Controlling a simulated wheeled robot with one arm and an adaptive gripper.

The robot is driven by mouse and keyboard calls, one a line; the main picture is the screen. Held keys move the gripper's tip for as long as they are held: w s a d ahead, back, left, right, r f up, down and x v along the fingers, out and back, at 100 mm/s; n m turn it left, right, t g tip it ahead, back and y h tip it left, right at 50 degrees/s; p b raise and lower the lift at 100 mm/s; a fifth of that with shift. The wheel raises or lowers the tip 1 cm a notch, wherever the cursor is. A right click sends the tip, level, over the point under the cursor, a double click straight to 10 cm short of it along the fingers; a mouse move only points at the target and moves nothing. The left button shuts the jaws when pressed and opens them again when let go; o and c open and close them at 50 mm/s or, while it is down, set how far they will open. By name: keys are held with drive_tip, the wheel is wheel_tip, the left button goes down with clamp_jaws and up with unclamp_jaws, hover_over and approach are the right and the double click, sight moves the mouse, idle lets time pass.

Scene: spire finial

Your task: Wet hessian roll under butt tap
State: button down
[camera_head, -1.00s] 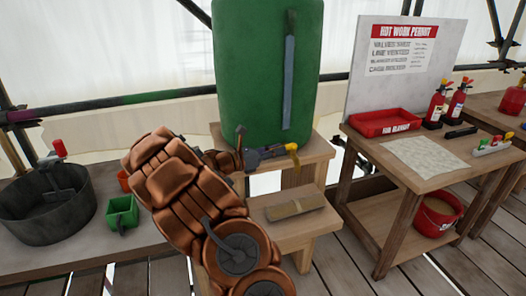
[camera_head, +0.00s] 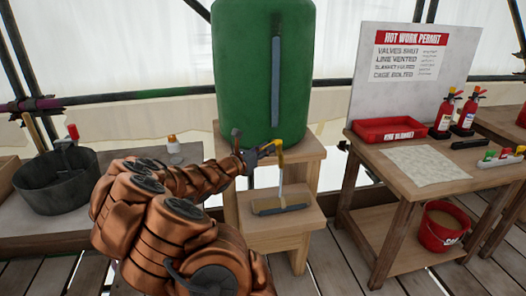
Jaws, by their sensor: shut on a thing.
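The green water butt (camera_head: 262,80) stands on a wooden stand (camera_head: 299,160). My gripper (camera_head: 263,152) is at the butt's tap, low on its front, shut on the yellow tap lever (camera_head: 273,146). A pale stream of water (camera_head: 281,178) runs straight down from the tap. The hessian roll (camera_head: 284,207) lies on the lower step of the stand, under the stream, and looks dark grey-brown. My arm covers the left part of the stand, and the exact grip on the lever is small in view.
A dark round tub (camera_head: 55,190) sits on the left bench. On the right, a wooden table (camera_head: 368,151) carries a red tray (camera_head: 388,132), a pale cloth (camera_head: 425,165) and fire extinguishers (camera_head: 445,115). A red bucket (camera_head: 441,228) is on its lower shelf.

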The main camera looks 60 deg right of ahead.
drive_tip(key=shift+s+r, duration=0.1)
drive_tip(key=shift+s, duration=0.05)
drive_tip(key=c, duration=1.4)
unclamp_jaws()
drive_tip(key=o, duration=0.3)
drive_tip(key=shift+o, duration=0.2)
drive_tip(key=shift+w+a, duration=0.35)
drive_tip(key=shift+a, duration=0.1)
drive_tip(key=v, duration=1.1)
drive_tip(key=shift+s, duration=0.15)
